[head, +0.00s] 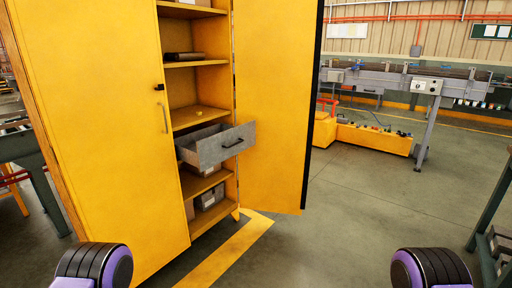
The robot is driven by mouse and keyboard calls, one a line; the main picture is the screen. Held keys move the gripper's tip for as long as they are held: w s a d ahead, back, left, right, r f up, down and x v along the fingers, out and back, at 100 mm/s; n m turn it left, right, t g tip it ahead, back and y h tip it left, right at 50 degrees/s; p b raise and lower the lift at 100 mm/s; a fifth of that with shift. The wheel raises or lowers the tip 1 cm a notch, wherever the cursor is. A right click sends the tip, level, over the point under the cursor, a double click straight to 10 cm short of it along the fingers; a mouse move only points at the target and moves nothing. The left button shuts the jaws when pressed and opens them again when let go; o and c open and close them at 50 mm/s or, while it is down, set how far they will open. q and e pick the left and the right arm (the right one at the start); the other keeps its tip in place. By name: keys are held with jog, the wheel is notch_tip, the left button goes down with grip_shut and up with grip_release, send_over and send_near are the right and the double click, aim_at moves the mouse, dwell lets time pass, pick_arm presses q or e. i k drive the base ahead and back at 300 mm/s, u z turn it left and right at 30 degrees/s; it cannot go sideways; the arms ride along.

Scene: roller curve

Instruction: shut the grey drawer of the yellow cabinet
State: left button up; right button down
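The yellow cabinet (95,110) stands at the left and centre of the head view. Its right door (270,110) is swung open and its left door is closed. The grey drawer (226,143) sticks out of the cabinet at mid height, pulled open, with a dark handle on its front. The inside of the drawer shows partly and looks empty. Two black and purple rounded parts of my arms show at the bottom left and bottom right. Neither of my grippers can be seen, and nothing of mine touches the drawer.
Boxes (209,196) sit on the lower shelves, and a dark object (185,57) lies on an upper shelf. A conveyor (400,82) stands at the back right. Workbenches stand at the far left and right edges. The floor (345,220) in front is clear.

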aim_at(204, 149)
jog(key=u, duration=0.2)
jog(key=i, duration=2.7)
jog(key=u, duration=0.35)
